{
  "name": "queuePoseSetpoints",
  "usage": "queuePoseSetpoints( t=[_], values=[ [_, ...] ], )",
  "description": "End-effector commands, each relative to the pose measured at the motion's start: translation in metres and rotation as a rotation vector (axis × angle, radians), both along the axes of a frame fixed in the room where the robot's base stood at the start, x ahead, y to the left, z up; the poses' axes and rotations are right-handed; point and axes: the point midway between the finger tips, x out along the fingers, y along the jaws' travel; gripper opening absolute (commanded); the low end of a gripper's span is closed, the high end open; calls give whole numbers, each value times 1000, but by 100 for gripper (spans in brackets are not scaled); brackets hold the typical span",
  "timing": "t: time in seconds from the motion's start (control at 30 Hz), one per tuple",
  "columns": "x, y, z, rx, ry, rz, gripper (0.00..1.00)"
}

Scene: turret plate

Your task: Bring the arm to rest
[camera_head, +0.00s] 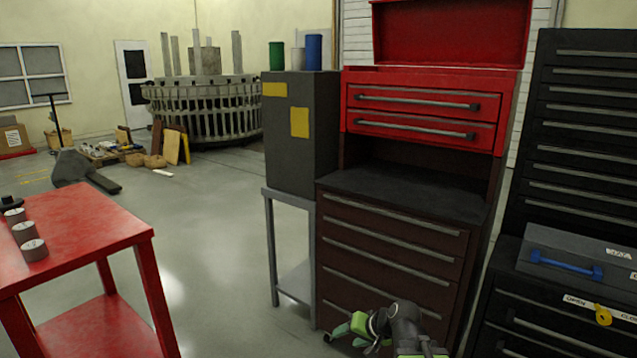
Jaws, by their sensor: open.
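My gripper (340,331) is low in the head view, at the bottom centre-right, in front of the dark tool cabinet (392,245). Its fingers are green with dark tips and stand apart. Nothing shows between them. My arm (405,325) is folded low beside it, and its lower part is cut off by the bottom edge of the picture. I cannot tell how far the gripper is from the cabinet's drawers.
A red table (80,235) with several tape rolls stands at left. A grey stand (285,235) bears a dark box (298,150). Black drawer units (575,150) stand at right, with a grey toolbox (580,262). Open floor (215,240) lies between table and stand.

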Motion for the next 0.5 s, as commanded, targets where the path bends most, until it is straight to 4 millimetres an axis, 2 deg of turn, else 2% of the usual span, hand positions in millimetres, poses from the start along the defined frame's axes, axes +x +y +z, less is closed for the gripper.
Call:
queuePoseSetpoints(
  t=[0.03,0.07,0.2,0.3,0.33,0.4,0.5],
  values=[
    [-19,6,-16,-94,63,64,52],
    [-30,2,-25,-153,103,93,52],
    [-73,-45,-50,-381,287,144,52],
    [-104,-78,-56,-513,426,158,52],
    [-116,-82,-56,-535,477,167,52],
    [-116,-79,-21,-525,475,170,52],
    [-115,-79,7,-524,473,169,52]
  ],
)
